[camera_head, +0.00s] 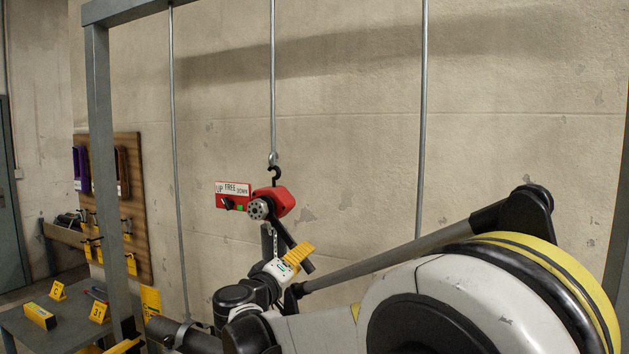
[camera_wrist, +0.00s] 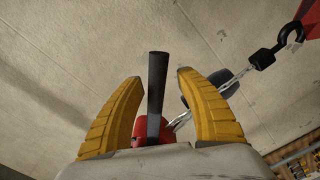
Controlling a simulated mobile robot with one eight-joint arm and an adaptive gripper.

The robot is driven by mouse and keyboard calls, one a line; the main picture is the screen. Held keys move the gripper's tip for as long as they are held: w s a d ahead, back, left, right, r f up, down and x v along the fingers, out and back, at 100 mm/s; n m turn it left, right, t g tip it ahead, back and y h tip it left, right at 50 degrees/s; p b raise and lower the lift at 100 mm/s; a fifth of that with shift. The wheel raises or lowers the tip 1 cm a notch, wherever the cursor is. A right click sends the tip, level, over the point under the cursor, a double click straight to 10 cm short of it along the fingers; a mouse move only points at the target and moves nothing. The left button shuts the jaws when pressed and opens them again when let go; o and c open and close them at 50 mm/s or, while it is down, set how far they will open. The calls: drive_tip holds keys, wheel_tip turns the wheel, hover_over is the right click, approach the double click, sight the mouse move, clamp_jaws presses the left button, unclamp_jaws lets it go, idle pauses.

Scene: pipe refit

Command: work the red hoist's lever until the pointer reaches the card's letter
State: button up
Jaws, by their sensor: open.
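The red hoist (camera_head: 277,203) hangs from a black hook on the middle rod in the head view. Its dark lever (camera_head: 291,237) slants down to the right. My gripper (camera_head: 303,252) is at the lever's lower part, with its yellow fingers. In the wrist view my gripper (camera_wrist: 159,78) is open, and the dark lever (camera_wrist: 157,85) stands between the two fingers with visible gaps on both sides. A red part (camera_wrist: 152,130) shows behind the lever's lower end. A small yellow letter card (camera_head: 57,290) stands on the table; its letter looks like C or G. I cannot make out the pointer.
A red plate (camera_head: 233,195) reads UP, FREE, DOWN. A grey frame post (camera_head: 103,170) stands at left. The grey table (camera_head: 66,333) holds a yellow box (camera_head: 39,316) and a 31 card (camera_head: 98,312). A chain and black hook (camera_wrist: 262,59) show right of the fingers.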

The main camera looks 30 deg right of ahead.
sight(309, 261)
drive_tip(key=shift+s+d+r+n+p, duration=0.5)
drive_tip(key=shift+s+d+r, duration=0.2)
drive_tip(key=shift+s+r, duration=0.25)
drive_tip(key=shift+r, duration=0.15)
drive_tip(key=r+p, duration=0.1)
drive_tip(key=s+d+r+n+p, duration=0.1)
drive_tip(key=shift+r, duration=0.35)
drive_tip(key=shift+s+d+r+p, duration=0.2)
drive_tip(key=shift+s+r+p, duration=0.1)
drive_tip(key=shift+p, duration=0.1)
drive_tip(key=r+p, duration=0.1)
drive_tip(key=r+n+p, duration=0.1)
drive_tip(key=s+r+n+p, duration=0.1)
drive_tip(key=shift+d+r, duration=0.35)
drive_tip(key=shift+r, duration=0.05)
